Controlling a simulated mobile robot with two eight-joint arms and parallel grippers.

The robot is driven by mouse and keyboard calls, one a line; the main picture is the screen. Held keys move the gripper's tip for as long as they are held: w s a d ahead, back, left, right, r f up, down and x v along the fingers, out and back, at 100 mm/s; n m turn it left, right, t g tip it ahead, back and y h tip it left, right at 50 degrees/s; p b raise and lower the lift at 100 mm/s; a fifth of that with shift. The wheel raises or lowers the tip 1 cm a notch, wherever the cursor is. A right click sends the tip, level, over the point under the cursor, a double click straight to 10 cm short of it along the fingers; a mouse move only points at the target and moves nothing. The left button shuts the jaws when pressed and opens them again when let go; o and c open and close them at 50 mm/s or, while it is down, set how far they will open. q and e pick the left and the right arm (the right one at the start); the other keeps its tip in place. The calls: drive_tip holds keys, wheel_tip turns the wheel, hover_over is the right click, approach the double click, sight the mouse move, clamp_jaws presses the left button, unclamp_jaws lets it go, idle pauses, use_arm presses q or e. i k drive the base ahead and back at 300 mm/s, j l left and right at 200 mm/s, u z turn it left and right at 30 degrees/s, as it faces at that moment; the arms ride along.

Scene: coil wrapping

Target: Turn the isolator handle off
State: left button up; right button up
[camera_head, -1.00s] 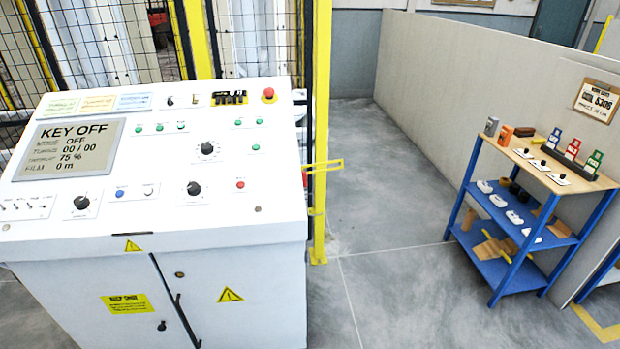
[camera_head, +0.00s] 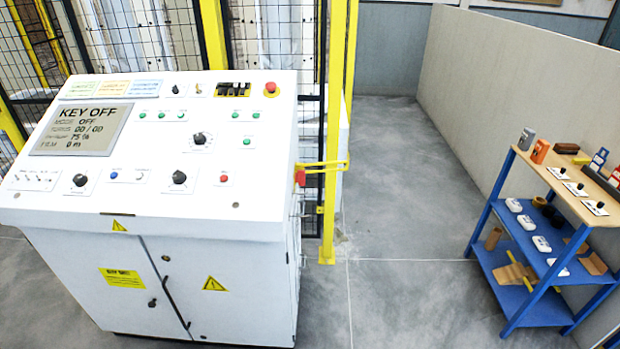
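The white control console (camera_head: 143,205) stands at the left, its display (camera_head: 82,129) reading KEY OFF. A small red part (camera_head: 300,177) shows at the console's right side, by the yellow bar; it may be the isolator handle, but it is too small to tell its form or position. A narrow strip of the console's right side face (camera_head: 294,262) is visible, seen at a steep angle. Neither of my grippers is in view.
A yellow post (camera_head: 333,150) with a yellow bar and mesh fence stand right behind the console. A blue shelf rack (camera_head: 514,300) with small items stands at the right by a grey partition (camera_head: 490,90). Grey floor (camera_head: 400,230) between them is clear.

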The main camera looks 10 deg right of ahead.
sight(300, 176)
drive_tip(key=l+u, duration=0.2)
drive_tip(key=l, duration=0.75)
drive_tip(key=i+l, duration=0.15)
drive_tip(key=i, duration=0.45)
drive_tip(key=i+l+u, duration=0.1)
drive_tip(key=i, duration=0.5)
